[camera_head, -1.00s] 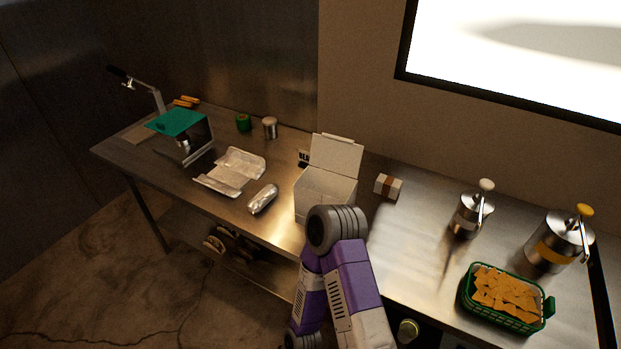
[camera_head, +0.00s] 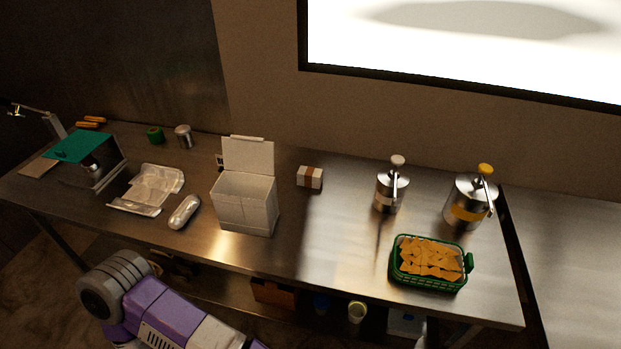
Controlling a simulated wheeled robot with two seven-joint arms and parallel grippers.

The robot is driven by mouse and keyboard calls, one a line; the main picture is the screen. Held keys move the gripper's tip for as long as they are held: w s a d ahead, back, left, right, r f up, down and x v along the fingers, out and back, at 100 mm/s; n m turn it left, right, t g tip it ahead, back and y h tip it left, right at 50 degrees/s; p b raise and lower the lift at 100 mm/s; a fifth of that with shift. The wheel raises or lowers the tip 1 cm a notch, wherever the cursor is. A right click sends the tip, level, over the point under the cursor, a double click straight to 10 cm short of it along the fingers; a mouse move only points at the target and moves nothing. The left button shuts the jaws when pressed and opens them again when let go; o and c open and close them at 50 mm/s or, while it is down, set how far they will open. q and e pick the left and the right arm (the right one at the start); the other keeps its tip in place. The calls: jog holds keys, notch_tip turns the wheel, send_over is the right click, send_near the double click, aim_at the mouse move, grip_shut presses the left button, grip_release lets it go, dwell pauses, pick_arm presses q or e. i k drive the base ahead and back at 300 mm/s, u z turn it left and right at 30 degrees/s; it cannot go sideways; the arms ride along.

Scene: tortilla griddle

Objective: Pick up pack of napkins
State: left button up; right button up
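The pack of napkins appears to be the small white block with a brown band (camera_head: 310,177). It lies on the steel table (camera_head: 330,235) near its back edge, right of the open white box (camera_head: 246,205), with a gap between them. Nothing touches or covers it. One of my arms, purple and grey, shows at the lower left in front of the table. Its gripper is outside the picture, and so is the other gripper.
Two steel pump dispensers (camera_head: 391,186) (camera_head: 466,203) stand to the right, behind a green basket of chips (camera_head: 429,264). A foil-wrapped roll (camera_head: 184,211) and foil sheet (camera_head: 155,188) lie left of the box. The table is clear in front of the napkins.

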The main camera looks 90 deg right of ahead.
aim_at(312, 177)
jog(key=k, duration=0.8)
jog(key=z, duration=1.7)
